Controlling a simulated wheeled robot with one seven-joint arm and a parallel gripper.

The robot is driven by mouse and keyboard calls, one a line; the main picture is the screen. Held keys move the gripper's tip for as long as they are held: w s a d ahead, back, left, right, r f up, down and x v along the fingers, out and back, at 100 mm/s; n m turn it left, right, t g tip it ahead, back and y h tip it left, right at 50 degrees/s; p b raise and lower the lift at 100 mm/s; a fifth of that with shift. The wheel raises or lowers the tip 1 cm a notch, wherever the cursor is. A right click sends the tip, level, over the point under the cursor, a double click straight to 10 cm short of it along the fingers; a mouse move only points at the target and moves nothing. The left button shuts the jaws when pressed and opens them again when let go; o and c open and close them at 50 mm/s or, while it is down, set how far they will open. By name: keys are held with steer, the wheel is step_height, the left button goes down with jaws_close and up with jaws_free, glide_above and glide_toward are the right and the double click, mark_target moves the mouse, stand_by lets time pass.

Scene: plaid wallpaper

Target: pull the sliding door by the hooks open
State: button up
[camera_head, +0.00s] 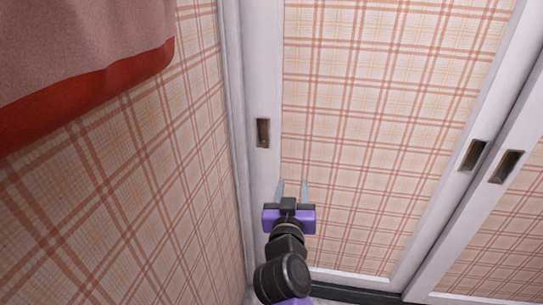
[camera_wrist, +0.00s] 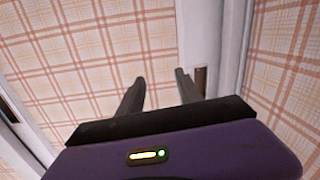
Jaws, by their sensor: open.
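A sliding door (camera_head: 380,120) with a plaid panel and white frame fills the middle of the head view. It looks shut against the left jamb. A dark recessed pull (camera_head: 263,132) is set in its left stile; this pull also shows in the wrist view (camera_wrist: 201,80), just right of the right finger. My gripper (camera_head: 291,186) is open and empty, below and slightly right of that pull. Its two fingers point toward the door (camera_wrist: 60,55); whether they touch it I cannot tell. No hooks are visible.
A second sliding door (camera_head: 500,240) stands at the right, with its own recessed pull (camera_head: 506,166). Another pull (camera_head: 473,155) is on the first door's right stile. A plaid side wall (camera_head: 170,190) is close on the left. Pink and red cloth (camera_head: 90,60) hangs at upper left.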

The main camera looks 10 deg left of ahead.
steer(key=m+h+b, duration=0.1)
steer(key=m+b, duration=0.1)
steer(key=b, duration=0.1)
glide_toward(272, 134)
steer(key=shift+t, duration=0.3)
steer(key=shift+w+d+f+b, duration=0.15)
steer(key=shift+w+b, duration=0.55)
steer(key=shift+w, duration=1.3)
steer(key=shift+w+f+b, duration=0.1)
steer(key=shift+w+b, duration=0.6)
steer(key=shift+w, duration=1.3)
jaws_close()
